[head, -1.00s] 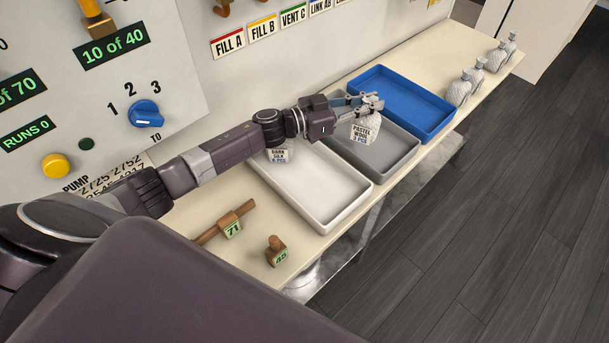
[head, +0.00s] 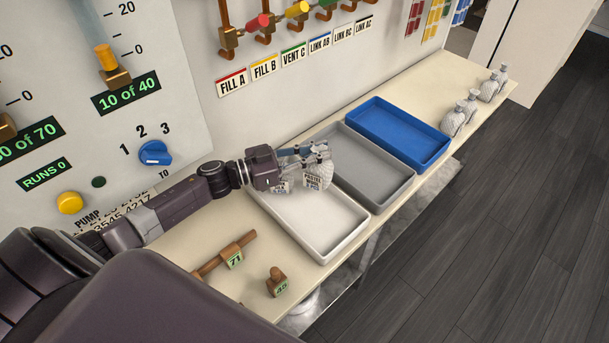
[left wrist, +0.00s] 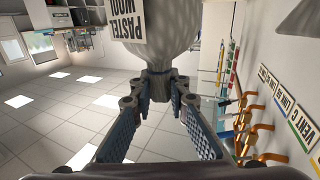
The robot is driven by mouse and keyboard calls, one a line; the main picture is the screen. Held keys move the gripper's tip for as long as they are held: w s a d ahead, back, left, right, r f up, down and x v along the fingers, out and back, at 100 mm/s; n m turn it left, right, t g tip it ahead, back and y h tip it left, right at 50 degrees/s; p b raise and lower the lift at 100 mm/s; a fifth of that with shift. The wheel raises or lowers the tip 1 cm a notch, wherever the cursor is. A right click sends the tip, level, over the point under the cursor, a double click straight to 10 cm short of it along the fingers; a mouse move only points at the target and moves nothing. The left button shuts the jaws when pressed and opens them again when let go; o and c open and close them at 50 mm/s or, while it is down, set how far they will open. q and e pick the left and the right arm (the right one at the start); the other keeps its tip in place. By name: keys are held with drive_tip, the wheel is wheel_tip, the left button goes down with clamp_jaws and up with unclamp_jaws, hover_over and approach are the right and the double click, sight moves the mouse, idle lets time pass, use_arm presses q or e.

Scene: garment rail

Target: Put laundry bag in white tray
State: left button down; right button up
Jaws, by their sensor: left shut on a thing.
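My left gripper (head: 318,149) is shut on a pale grey laundry bag (head: 318,176) labelled PASTEL WOOL. The bag hangs from the fingertips over the far right part of the white tray (head: 328,226), by its border with the grey tray. In the left wrist view the bag (left wrist: 160,45) is at the top centre, its neck between the fingertips (left wrist: 159,84). Another bag (head: 281,187), its label partly hidden by the held bag and gripper, is in the far left corner of the white tray. My right gripper is not in view.
A grey tray (head: 362,166) and a blue tray (head: 398,130) stand empty beyond the white one. Several grey bags (head: 455,120) stand at the bench's far right. A wooden bar tagged 71 (head: 225,254) and a wooden peg tagged 45 (head: 277,283) lie nearer. A valve panel lines the wall.

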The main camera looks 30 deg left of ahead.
sight(311, 179)
use_arm(q)
drive_tip(key=s+f+b, duration=0.1)
drive_tip(key=f+b, duration=0.1)
drive_tip(key=s+a+f+b, duration=0.1)
drive_tip(key=s+f+b, duration=0.2)
drive_tip(key=f+b, duration=0.1)
drive_tip(key=shift+s+a+f, duration=0.2)
drive_tip(key=shift+s+a, duration=0.05)
drive_tip(key=shift+s, duration=0.05)
drive_tip(key=shift+f+b, duration=0.35)
drive_tip(key=shift+b, duration=0.05)
drive_tip(key=shift+w, duration=0.1)
drive_tip(key=shift+r, duration=0.1)
drive_tip(key=c, duration=1.9)
unclamp_jaws()
drive_tip(key=shift+f, duration=0.2)
